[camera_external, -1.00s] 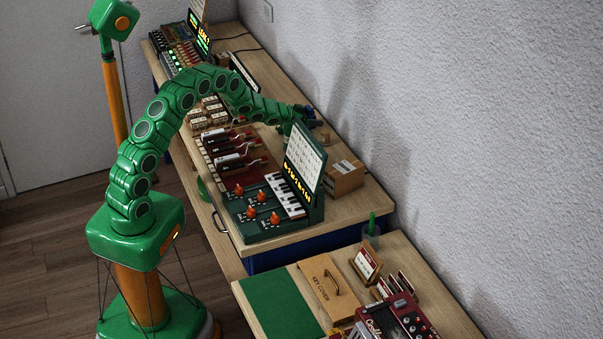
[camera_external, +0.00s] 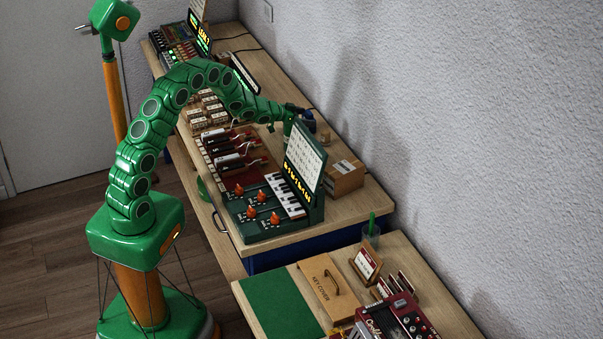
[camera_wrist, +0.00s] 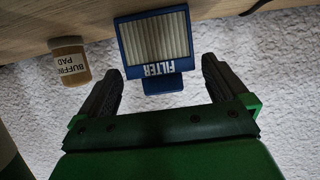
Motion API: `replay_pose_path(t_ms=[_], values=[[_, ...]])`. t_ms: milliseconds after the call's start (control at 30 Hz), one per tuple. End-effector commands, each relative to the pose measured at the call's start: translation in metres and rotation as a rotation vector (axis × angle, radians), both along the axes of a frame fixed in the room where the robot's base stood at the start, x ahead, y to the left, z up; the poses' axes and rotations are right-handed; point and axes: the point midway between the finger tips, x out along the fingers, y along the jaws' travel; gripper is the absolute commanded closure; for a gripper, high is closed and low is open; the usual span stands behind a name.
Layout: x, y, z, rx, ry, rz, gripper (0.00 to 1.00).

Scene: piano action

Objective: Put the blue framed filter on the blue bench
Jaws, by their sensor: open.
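The blue framed filter (camera_wrist: 155,43) has a ribbed pale panel, a FILTER label and a blue tab. In the wrist view it is just beyond my gripper (camera_wrist: 162,78), with its tab between the two spread fingers and gaps on both sides. My gripper is open. In the external view my gripper (camera_external: 299,108) is over the wall side of the wooden-topped bench, and a small dark blue part of the filter (camera_external: 309,121) shows beside it. The blue bench, with a dark blue side panel (camera_external: 290,256), has a wooden top.
A buffing pad jar (camera_wrist: 70,62) stands close beside the filter. A green keyboard unit (camera_external: 275,205) with an upright panel and a cardboard box (camera_external: 343,178) are nearer the camera. The wall is close behind. A second table (camera_external: 425,270) holds a key cover (camera_external: 325,288).

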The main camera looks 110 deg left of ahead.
Motion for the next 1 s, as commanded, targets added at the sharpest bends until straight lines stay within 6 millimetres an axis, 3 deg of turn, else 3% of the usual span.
replay_pose_path(t_ms=[533, 1000], values=[[-0.042, -0.041, 0.028, 0.006, -0.003, 0.0, 0.0], [-0.052, -0.051, 0.035, 0.006, -0.004, -0.001, 0.0]])
